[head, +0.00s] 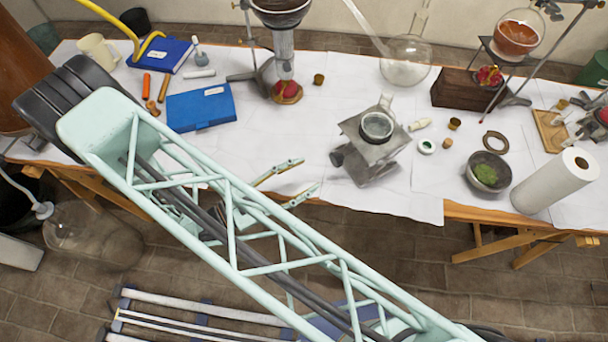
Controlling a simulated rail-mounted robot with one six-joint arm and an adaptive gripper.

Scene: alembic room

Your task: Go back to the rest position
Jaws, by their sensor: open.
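My gripper (300,180) shows in the head view just beyond the lattice of my arm. Its two light green and yellow fingers are spread apart, with nothing between them. It is over the front edge of the white-covered table (310,122), left of a grey metal stand with a round vessel (377,127). My arm hides part of the gripper's base and part of the table's front left.
A blue case (201,107) and a blue book (160,54) lie at the left. A bowl of green matter (488,172) and a paper roll (556,180) stand at the right. Glassware, including a round flask (405,60), lines the back. Brick floor (400,235) shows in front.

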